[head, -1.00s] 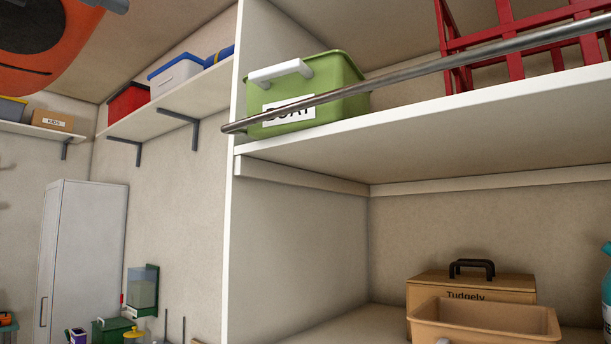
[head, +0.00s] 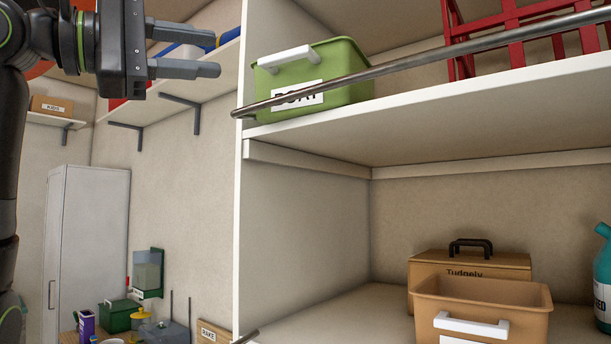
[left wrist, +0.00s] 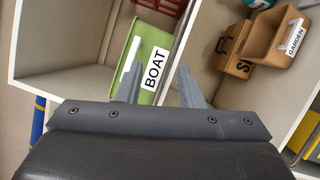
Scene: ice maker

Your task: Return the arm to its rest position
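My left arm (head: 12,150) stands upright at the left edge of the head view. Its gripper (head: 213,55) is at the upper left, pointing right, with the two fingers apart and nothing between them. In the left wrist view the left gripper (left wrist: 158,67) also shows spread, empty fingers, with the shelves beyond. My right arm and gripper are not in view.
A metal rail (head: 400,68) runs before the upper shelf (head: 420,115), which holds a green BOAT bin (head: 345,88) and a red rack (head: 515,40). Below are a tan bin (head: 490,300), a handled box (head: 470,265) and a teal bottle (head: 603,265). A white cabinet (head: 92,240) stands left.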

